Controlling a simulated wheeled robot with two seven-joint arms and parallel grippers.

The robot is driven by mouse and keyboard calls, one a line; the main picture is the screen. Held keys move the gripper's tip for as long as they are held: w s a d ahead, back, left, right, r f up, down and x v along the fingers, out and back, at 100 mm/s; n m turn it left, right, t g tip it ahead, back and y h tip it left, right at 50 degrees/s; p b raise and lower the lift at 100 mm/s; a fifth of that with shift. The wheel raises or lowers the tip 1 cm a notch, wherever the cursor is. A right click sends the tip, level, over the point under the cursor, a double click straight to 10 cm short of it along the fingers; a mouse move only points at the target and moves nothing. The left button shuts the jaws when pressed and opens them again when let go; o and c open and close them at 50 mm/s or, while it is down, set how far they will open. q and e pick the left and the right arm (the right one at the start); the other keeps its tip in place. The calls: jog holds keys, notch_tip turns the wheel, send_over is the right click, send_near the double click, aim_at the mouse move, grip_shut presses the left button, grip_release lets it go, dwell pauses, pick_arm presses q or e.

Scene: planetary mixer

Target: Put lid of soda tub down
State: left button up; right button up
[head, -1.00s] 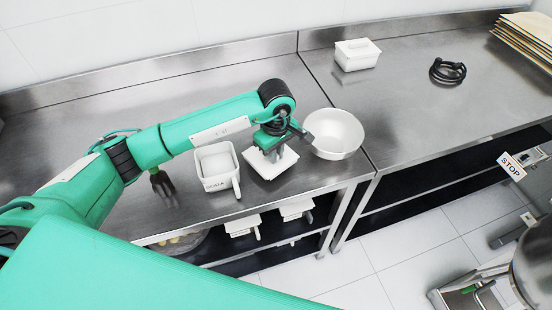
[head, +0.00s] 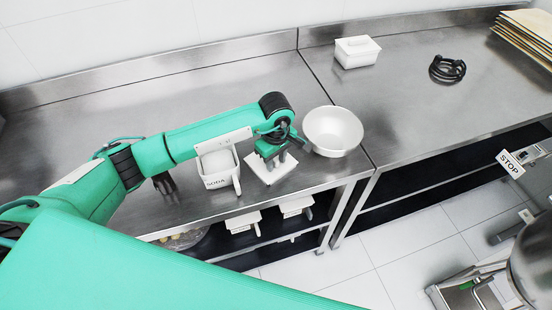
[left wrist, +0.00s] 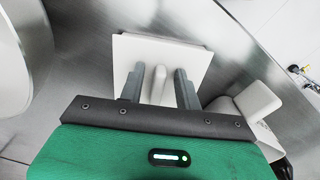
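The white square lid (head: 258,178) lies on the steel counter, between the soda tub (head: 219,172) and the white bowl. The tub is white, marked SODA, open at the top and filled with white powder; my left arm hides part of its rim. My left gripper (head: 271,162) is open, low over the lid. In the left wrist view, the fingers (left wrist: 158,88) stand either side of the lid's handle, with a gap visible on one side at least. The lid (left wrist: 190,62) looks flat there. My right gripper is not in view.
A white bowl (head: 333,130) stands close to the right of my left gripper. White containers (head: 297,206) sit on the shelf below. The back counter is clear.

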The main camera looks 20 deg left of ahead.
aim_at(276, 161)
pick_arm(q)
jog(key=shift+r+p, duration=0.25)
jog(key=shift+p, duration=0.05)
notch_tip(276, 161, up, 12)
jog(key=b, duration=0.4)
jog(key=shift+b, duration=0.4)
jog(key=shift+f, duration=0.2)
